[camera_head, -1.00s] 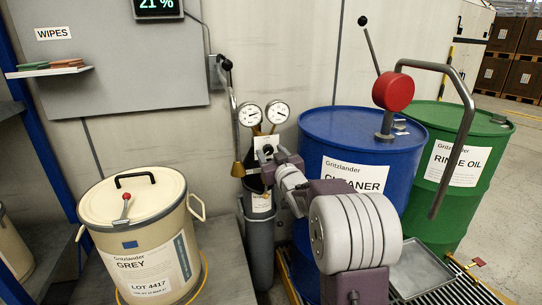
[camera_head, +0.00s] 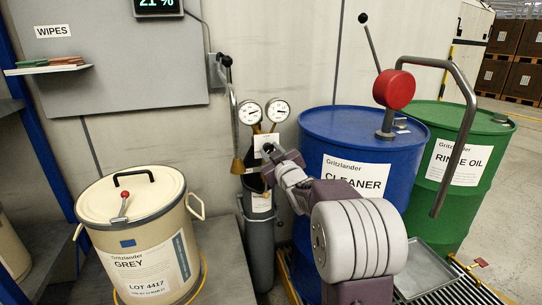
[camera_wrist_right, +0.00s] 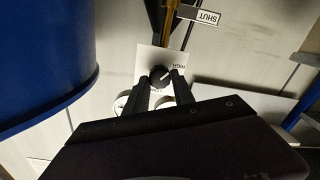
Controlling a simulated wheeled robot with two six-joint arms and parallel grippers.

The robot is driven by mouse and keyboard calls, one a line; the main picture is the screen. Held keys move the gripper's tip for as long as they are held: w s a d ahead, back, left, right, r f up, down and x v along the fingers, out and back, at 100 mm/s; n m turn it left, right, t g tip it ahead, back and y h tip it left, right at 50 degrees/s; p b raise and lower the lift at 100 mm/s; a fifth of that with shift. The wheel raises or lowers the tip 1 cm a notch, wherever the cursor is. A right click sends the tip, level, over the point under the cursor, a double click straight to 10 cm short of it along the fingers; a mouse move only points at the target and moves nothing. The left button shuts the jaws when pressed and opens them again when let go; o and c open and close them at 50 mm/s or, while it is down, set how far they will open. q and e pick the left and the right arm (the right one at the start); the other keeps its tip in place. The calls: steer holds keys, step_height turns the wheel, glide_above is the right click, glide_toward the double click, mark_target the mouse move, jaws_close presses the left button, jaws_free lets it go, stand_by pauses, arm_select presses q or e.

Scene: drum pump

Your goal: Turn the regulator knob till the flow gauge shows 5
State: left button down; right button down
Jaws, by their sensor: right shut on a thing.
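The regulator knob (camera_wrist_right: 160,77) is small, round and black with a white pointer mark, set on a white plate marked HIGH in the right wrist view. My right gripper (camera_wrist_right: 161,84) is shut on it, one finger on each side. In the head view the right gripper (camera_head: 268,158) hides the knob. Two round white gauges, a left one (camera_head: 250,113) and a right one (camera_head: 278,110), stand just above on brass stems. Their dark needles show, but the figures are too small to read. I cannot tell which is the flow gauge. My left gripper is out of view.
A grey cylinder (camera_head: 260,245) stands below the gauges. A blue CLEANER drum (camera_head: 335,130) with a red-headed pump (camera_head: 394,90) is close right of my right gripper. A green RINSE OIL drum (camera_head: 480,135) stands beyond. A cream GREY pail (camera_head: 140,245) is at left.

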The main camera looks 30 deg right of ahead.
steer(key=n+b, duration=0.2)
steer(key=n, duration=0.1)
steer(key=shift+f+n, duration=0.2)
steer(key=shift+n, duration=0.1)
steer(key=n+b, duration=0.3)
steer(key=n, duration=0.1)
steer(key=shift+a+n, duration=0.1)
steer(key=shift+n, duration=0.2)
steer(key=n+b, duration=0.2)
steer(key=n, duration=0.1)
steer(key=shift+b, duration=0.3)
steer(key=n+b, duration=0.2)
steer(key=n, duration=0.2)
steer(key=shift+g, duration=0.3)
steer(key=n+b, duration=0.1)
steer(key=n, duration=0.2)
steer(key=n+b, duration=0.2)
steer(key=n, duration=0.2)
steer(key=shift+f+n+h, duration=0.1)
steer(key=shift+n+h, duration=0.3)
steer(key=n+b, duration=0.1)
steer(key=n, duration=0.3)
steer(key=shift+n+b, duration=0.5)
steer(key=shift+n, duration=1.3)
